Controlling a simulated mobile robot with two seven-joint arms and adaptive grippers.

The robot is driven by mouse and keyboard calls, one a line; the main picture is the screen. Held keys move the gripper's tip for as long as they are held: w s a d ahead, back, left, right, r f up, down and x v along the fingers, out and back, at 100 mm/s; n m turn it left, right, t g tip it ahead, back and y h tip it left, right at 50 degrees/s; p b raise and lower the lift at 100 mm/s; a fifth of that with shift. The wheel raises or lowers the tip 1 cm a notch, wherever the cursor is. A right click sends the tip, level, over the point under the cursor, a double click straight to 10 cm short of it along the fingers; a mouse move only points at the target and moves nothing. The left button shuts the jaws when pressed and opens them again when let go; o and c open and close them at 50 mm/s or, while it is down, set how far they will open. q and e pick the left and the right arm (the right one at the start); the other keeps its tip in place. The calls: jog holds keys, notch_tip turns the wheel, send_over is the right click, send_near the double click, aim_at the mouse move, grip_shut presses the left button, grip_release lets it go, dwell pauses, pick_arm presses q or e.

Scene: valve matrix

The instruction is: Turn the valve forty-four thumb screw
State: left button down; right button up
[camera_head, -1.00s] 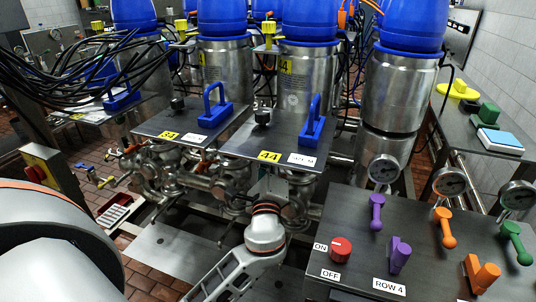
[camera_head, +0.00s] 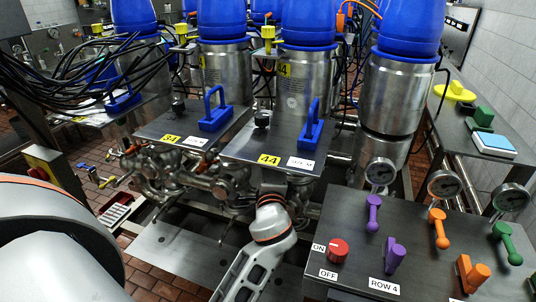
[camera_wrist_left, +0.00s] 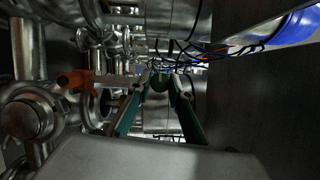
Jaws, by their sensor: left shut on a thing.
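The valve forty-four plate (camera_head: 240,149) is grey, with a yellow 44 label, a blue handle (camera_head: 312,125) and a black knob (camera_head: 261,119) on top. My left gripper is at the front edge of this plate, low among the pipework; its fingers are hidden in the head view below my wrist. In the left wrist view my left gripper (camera_wrist_left: 165,80) has its two green-lined fingers closing on a small greenish round part (camera_wrist_left: 160,83). I cannot tell for sure whether this part is the thumb screw. My right gripper is not in view.
The valve 34 plate (camera_head: 165,126) is left of plate 44. A control panel (camera_head: 341,204) with a red knob (camera_head: 338,250), colored levers and gauges stands at right. In the left wrist view an orange handle (camera_wrist_left: 75,80) and steel pipes are left of the fingers; a dark surface (camera_wrist_left: 245,90) is right.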

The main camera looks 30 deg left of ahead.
pick_arm(q)
jog(key=c, duration=1.8)
grip_release()
jog(key=v, duration=0.8)
jog(key=shift+s, duration=0.1)
jog(key=shift+d+f, duration=0.1)
jog(key=shift+f, duration=0.1)
